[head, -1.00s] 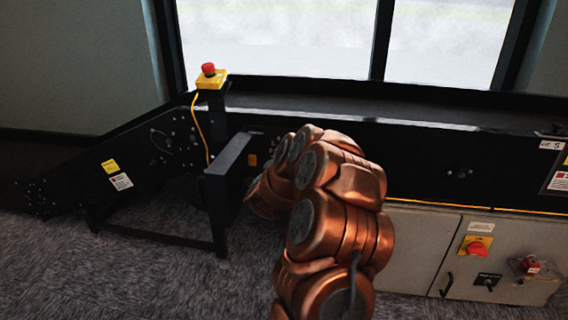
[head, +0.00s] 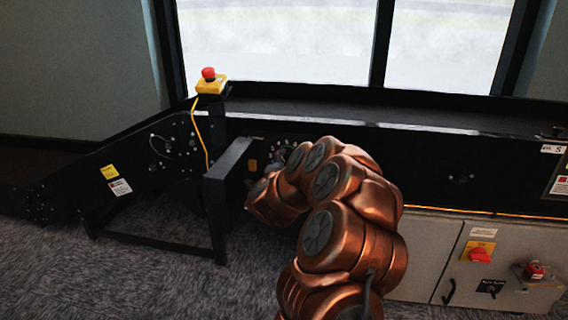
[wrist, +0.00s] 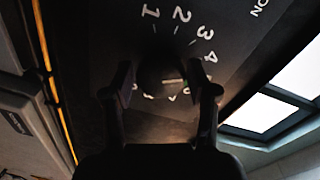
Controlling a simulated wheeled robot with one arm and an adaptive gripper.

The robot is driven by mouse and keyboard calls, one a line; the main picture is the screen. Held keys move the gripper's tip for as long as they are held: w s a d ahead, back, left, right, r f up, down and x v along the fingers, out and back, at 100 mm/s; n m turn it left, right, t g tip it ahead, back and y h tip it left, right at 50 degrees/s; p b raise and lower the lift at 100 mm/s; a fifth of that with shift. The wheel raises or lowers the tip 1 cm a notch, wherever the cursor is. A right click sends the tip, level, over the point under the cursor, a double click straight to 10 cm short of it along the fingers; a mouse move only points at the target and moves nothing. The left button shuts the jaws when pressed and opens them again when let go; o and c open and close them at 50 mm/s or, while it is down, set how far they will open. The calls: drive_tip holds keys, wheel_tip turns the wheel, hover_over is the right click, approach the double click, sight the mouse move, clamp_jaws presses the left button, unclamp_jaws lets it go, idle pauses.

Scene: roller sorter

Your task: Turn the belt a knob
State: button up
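In the wrist view a dark round knob (wrist: 163,74) with a pale mark sits on a black panel. White numbers 1, 2, 3, 4 and more run around it. My gripper (wrist: 166,85) has one finger on each side of the knob, and the fingers are apart. Dark gaps seem to lie between the fingers and the knob; contact is hard to tell in the shadow. In the head view my copper arm reaches to the black conveyor side (head: 430,165) and hides the gripper and most of the dial.
A yellow emergency stop box (head: 211,85) with a red button stands on a post at left. A black frame (head: 225,170) stands close left of my arm. A grey cabinet (head: 425,255) with a red switch (head: 480,255) is at lower right. Carpet is clear at lower left.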

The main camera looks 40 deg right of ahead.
drive_tip(key=shift+o, duration=1.1)
drive_tip(key=shift+a, duration=0.1)
drive_tip(key=v, duration=0.7)
drive_tip(key=shift+a, duration=0.15)
drive_tip(key=shift+s, duration=0.15)
